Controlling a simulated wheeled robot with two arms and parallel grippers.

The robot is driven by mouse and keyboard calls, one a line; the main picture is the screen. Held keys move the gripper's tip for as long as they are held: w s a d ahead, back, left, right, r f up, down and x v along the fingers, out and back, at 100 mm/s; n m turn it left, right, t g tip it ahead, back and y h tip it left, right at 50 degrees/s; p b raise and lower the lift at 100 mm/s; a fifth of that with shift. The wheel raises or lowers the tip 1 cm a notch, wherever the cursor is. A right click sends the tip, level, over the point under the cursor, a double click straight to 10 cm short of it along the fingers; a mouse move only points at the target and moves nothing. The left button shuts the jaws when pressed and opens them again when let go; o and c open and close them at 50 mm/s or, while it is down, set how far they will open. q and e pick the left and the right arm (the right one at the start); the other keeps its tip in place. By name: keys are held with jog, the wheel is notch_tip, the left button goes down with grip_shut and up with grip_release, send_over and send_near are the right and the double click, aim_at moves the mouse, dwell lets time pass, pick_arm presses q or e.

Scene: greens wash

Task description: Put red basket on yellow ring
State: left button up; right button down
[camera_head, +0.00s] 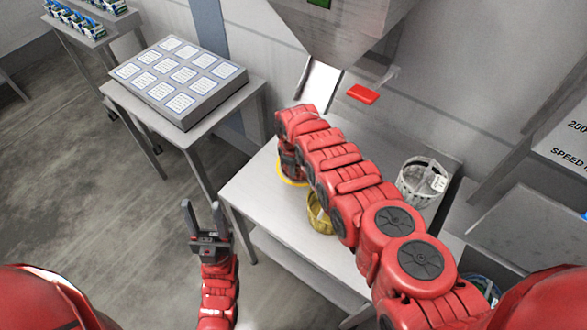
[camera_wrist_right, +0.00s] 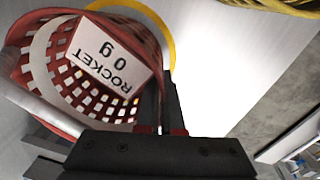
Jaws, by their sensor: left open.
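The red basket (camera_wrist_right: 50,65), with a white card reading "ROCKET 0 g", shows in the right wrist view. The yellow ring (camera_wrist_right: 165,35) curves on the pale table surface around the basket's far side there. My right gripper (camera_wrist_right: 160,95) has its dark fingers close together at the basket's wall and looks shut on it. Whether the basket's base touches the table is hidden. In the head view the yellow ring (camera_head: 283,177) shows as an arc beneath my right gripper; my arm hides the basket. My left gripper (camera_head: 202,206) is open and empty, left of the table.
A yellow basket (camera_head: 319,216) stands on the table (camera_head: 255,200) beside my right arm. A white basket (camera_head: 418,187) stands at the right. A red paddle (camera_head: 363,94) and a chute (camera_head: 318,82) are behind. A side table with a card-covered panel (camera_head: 180,80) is left.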

jog(key=c, duration=1.1)
grip_release()
jog(key=shift+r+p, duration=0.6)
jog(key=shift+r, duration=0.05)
notch_tip(320, 180, up, 2)
jog(key=shift+s+r+p, duration=0.1)
jog(key=shift+r+p, duration=0.1)
jog(key=shift+p, duration=0.45)
jog(key=shift+a+r+b, duration=0.1)
jog(key=shift+r+b, duration=0.15)
jog(key=shift+b, duration=0.1)
jog(key=shift+s+a+r+b, duration=0.15)
jog(key=shift+r+b, duration=0.45)
jog(key=shift+r, duration=1.4)
jog(key=shift+s+d+r+b, duration=0.15)
jog(key=shift+r+b, duration=0.4)
jog(key=shift+r, duration=1.4)
jog(key=shift+a, duration=0.1)
